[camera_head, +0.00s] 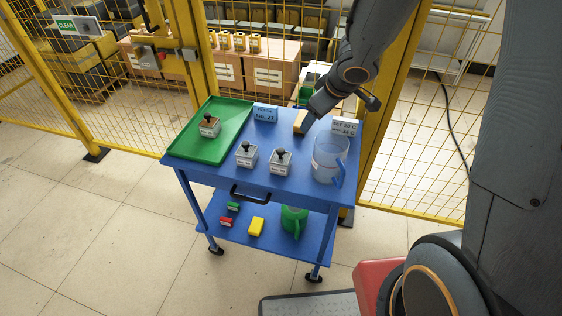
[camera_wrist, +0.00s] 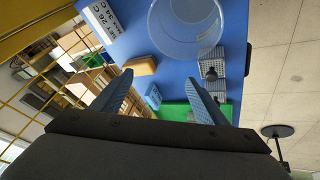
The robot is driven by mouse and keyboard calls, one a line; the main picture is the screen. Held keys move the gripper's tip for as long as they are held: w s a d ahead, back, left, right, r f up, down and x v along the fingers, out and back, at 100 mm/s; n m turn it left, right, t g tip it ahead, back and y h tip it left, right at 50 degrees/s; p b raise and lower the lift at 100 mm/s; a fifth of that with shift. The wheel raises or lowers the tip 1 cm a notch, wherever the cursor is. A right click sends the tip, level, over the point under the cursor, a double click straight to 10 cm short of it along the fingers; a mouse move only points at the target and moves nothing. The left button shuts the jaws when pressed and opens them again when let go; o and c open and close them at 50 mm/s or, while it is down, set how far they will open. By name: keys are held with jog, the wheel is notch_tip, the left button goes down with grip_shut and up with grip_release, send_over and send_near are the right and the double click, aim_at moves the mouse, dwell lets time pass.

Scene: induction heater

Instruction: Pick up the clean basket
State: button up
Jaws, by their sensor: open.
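Two grey-white baskets with black knobs stand side by side at the front middle of the blue cart top, a left one (camera_head: 246,154) and a right one (camera_head: 280,161). A third basket (camera_head: 209,126) with a brownish top sits on the green tray (camera_head: 186,150) at the left. No readable mark tells me which is clean. In the wrist view two grey baskets (camera_wrist: 210,63) show beyond the right finger, beside the clear jug. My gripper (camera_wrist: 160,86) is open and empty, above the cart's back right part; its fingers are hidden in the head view.
A clear jug (camera_head: 331,158) stands at the cart's right, near a white sign (camera_head: 346,127). A tan block (camera_head: 300,121) lies at the back edge, beside a blue sign (camera_head: 265,112). Yellow mesh fencing (camera_head: 420,120) stands behind.

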aim_at(283, 157)
jog(key=s+a+f+n+g+y, duration=0.1)
jog(key=a+f+n, duration=0.1)
jog(key=s+a+f+n+g+y, duration=0.1)
jog(key=a+f, duration=0.1)
jog(key=f, duration=0.1)
jog(key=s+a+f+n+g, duration=0.1)
jog(key=a+f+n, duration=0.1)
jog(key=a+f, duration=0.1)
jog(key=shift+s+n+g+y, duration=0.2)
jog(key=shift+n+g+y, duration=0.1)
jog(key=shift+g+y, duration=0.1)
jog(key=x, duration=0.5)
jog(key=b+x, duration=0.1)
jog(key=x, duration=0.1)
jog(key=shift+a+f, duration=0.15)
jog(key=shift+a, duration=0.25)
jog(key=c, duration=1.2)
